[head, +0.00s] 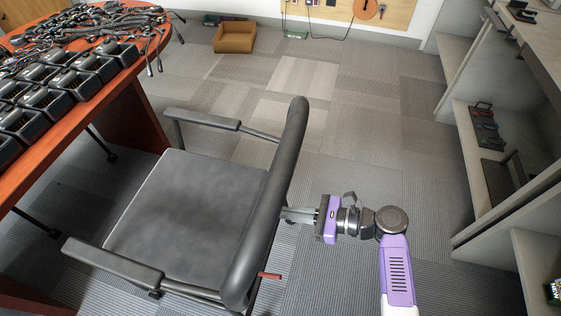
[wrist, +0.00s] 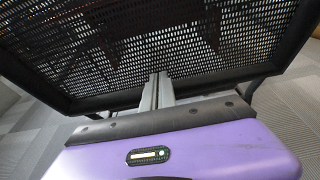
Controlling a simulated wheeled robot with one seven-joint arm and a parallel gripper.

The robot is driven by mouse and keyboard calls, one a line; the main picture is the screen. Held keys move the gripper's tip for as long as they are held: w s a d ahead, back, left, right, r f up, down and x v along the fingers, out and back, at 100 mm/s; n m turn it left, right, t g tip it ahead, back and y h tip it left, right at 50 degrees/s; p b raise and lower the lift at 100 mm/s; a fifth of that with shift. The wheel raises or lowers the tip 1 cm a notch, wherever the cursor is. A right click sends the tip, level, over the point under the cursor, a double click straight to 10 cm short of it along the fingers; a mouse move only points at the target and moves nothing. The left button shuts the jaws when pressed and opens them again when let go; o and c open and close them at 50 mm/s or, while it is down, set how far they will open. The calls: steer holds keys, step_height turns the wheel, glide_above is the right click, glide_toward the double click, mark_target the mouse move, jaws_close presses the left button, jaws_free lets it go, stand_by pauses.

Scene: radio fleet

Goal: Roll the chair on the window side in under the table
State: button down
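The black office chair (head: 195,215) stands at the red-brown table (head: 100,98), with its seat facing the table and its back toward me. The seat's front is near the table edge; the armrests point toward it. My gripper (head: 298,215) is at the outer side of the chair's backrest, low down. In the wrist view its two grey fingers (wrist: 157,93) are side by side, shut, with their tips at the lower edge of the mesh backrest (wrist: 170,45). Nothing shows between them. Whether the tips touch the backrest is unclear.
The table carries several black radio chargers (head: 45,100) and tangled cables. A brown box (head: 235,36) lies on the carpet near the far wall. Shelving (head: 490,190) runs along the right. The carpet between chair and shelving is clear apart from my arm.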

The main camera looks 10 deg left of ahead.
steer(key=shift+a, duration=1.7)
steer(key=a, duration=0.6)
steer(key=shift+w+a, duration=0.15)
steer(key=shift+a, duration=0.25)
steer(key=a+b, duration=0.1)
steer(key=a, duration=0.6)
steer(key=shift+w, duration=0.1)
steer(key=a+b, duration=0.2)
steer(key=a, duration=0.5)
steer(key=shift+w, duration=0.1)
